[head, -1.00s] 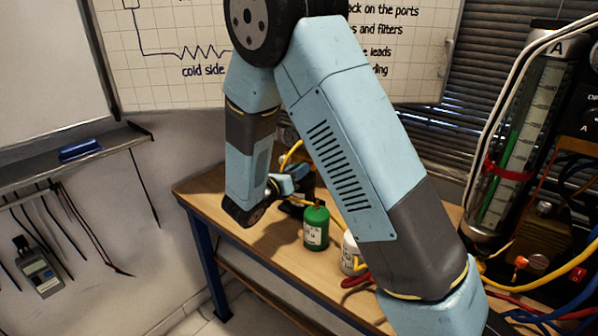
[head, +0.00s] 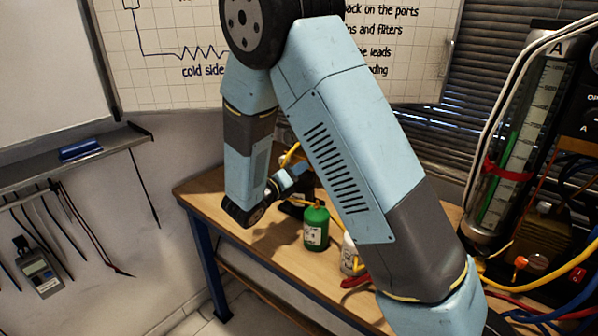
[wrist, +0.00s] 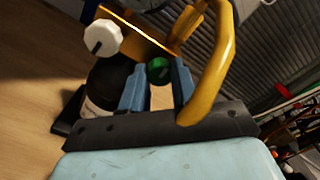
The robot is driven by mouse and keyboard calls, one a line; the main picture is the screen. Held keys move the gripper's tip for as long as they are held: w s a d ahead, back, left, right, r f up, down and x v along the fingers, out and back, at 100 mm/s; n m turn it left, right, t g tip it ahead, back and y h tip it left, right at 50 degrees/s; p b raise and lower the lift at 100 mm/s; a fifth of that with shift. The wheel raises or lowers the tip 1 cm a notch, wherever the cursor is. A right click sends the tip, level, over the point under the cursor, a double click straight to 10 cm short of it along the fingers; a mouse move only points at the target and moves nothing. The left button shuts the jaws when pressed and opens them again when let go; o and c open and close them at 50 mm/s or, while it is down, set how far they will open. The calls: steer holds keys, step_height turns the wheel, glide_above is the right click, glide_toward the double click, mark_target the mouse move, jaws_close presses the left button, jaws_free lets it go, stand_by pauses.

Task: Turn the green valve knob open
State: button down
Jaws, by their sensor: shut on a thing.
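The green valve knob (wrist: 158,70) sits between the two blue fingertips of my gripper (wrist: 156,76) in the wrist view. My gripper is shut on it, and only part of its round green face shows. The knob is on yellow-orange gauge hardware (wrist: 138,32). In the head view my gripper (head: 293,178) is at the back of the bench, and the knob cannot be made out there.
A white knob (wrist: 102,37) is left of my fingers. A thick yellow hose (wrist: 213,70) curves close on their right. A dark bottle (wrist: 108,82) stands close by. On the bench (head: 280,254) are a green bottle (head: 316,228) and a white bottle (head: 349,254).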

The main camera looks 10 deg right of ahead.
steer(key=c, duration=0.8)
jaws_free()
steer(key=shift+c, duration=0.2)
steer(key=v, duration=1.3)
steer(key=shift+s+a, duration=0.2)
steer(key=shift+a, duration=0.15)
